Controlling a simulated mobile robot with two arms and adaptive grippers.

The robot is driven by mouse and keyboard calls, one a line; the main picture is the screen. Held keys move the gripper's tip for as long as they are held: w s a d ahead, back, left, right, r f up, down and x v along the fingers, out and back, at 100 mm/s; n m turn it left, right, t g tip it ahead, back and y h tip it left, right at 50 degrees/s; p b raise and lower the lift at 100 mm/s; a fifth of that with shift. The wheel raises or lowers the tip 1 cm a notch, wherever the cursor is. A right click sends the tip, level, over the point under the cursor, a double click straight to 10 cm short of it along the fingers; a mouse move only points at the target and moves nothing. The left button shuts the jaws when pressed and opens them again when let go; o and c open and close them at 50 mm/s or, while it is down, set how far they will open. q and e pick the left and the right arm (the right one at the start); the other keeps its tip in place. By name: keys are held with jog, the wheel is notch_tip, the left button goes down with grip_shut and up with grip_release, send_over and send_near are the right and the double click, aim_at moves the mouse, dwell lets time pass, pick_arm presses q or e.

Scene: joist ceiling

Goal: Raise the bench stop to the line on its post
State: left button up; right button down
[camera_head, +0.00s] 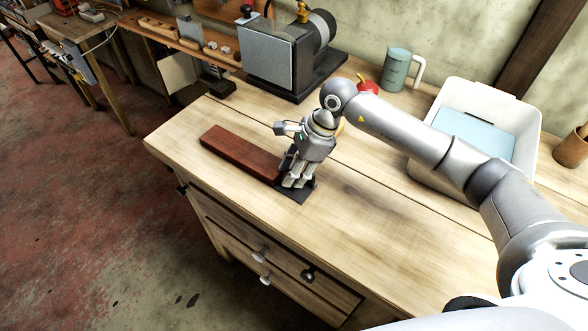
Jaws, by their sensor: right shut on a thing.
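My right gripper (293,178) points down at the workbench (390,230), over a dark flat base plate (291,196) near the right end of a reddish-brown wooden bar (240,152). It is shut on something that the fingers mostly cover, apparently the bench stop. The post and its line cannot be made out behind the gripper. The bar lies on the bench top, and its right end meets the gripper and plate. My left gripper is not in view.
A grey machine (275,60) stands at the back. Behind my right arm are a grey-green mug (397,68), a small red object (368,86), a white bin (530,115) and a brown pot (573,148). The bench top in front of the gripper is clear.

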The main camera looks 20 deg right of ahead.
jog(key=shift+r, duration=1.6)
jog(key=c, duration=1)
grip_release()
jog(key=shift+c, duration=0.2)
jog(key=v, duration=1.2)
